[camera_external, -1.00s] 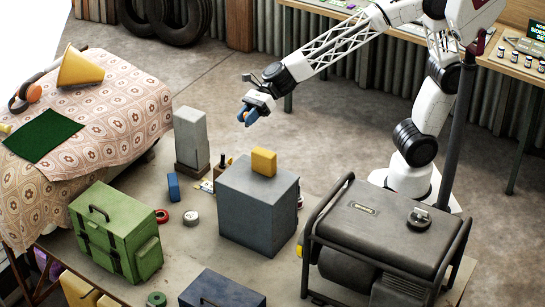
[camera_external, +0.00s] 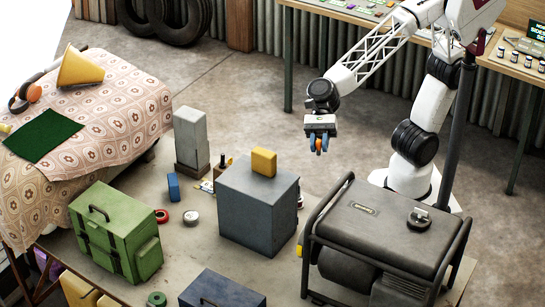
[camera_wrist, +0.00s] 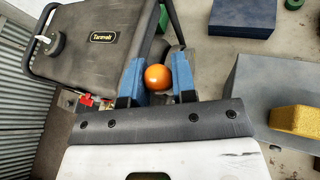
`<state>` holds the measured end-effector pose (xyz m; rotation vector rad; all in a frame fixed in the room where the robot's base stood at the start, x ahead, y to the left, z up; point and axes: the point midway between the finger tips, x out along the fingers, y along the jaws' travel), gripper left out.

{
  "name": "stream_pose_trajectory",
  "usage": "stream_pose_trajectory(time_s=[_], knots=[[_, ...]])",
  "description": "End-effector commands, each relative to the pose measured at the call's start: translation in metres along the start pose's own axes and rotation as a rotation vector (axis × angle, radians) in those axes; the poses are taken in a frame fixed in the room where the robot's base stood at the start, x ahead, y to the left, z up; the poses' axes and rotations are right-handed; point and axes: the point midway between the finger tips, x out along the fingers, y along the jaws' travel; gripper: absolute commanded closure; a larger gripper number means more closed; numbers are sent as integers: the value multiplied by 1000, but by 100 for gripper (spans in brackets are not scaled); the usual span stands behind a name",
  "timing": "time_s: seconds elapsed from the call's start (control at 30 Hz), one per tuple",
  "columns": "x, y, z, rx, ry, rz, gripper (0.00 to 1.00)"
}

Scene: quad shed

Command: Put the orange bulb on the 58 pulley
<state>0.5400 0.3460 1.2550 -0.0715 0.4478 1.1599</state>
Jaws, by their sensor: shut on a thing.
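My gripper (camera_external: 318,149) is shut on the orange bulb (camera_wrist: 157,77), a small round orange thing between the two blue fingers in the wrist view. In the external view my gripper hangs in the air, behind and to the right of the grey block, above the floor. No "58" marking is legible, so I cannot tell which thing is the pulley. Small round things in view include a red ring (camera_external: 161,215), a pale disc (camera_external: 191,218), a green ring (camera_external: 156,299) and a dark round piece (camera_external: 419,220) on the generator.
The black-framed generator (camera_external: 380,228) stands at front right. The grey block (camera_external: 257,212) bears a yellow block (camera_external: 263,161). A green case (camera_external: 117,232) and dark blue box (camera_external: 222,292) stand at front left. A cloth-covered table (camera_external: 110,115) is at left.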

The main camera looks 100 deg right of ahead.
Motion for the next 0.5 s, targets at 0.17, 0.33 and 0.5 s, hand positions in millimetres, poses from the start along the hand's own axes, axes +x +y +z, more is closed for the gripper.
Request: stream_pose_trajectory(time_s=[0.17,0.33,0.5], knots=[[11,50,-3,-40,18,94,88],[18,94,-8,-75,34,180,88],[21,138,-16,-111,50,264,88]])
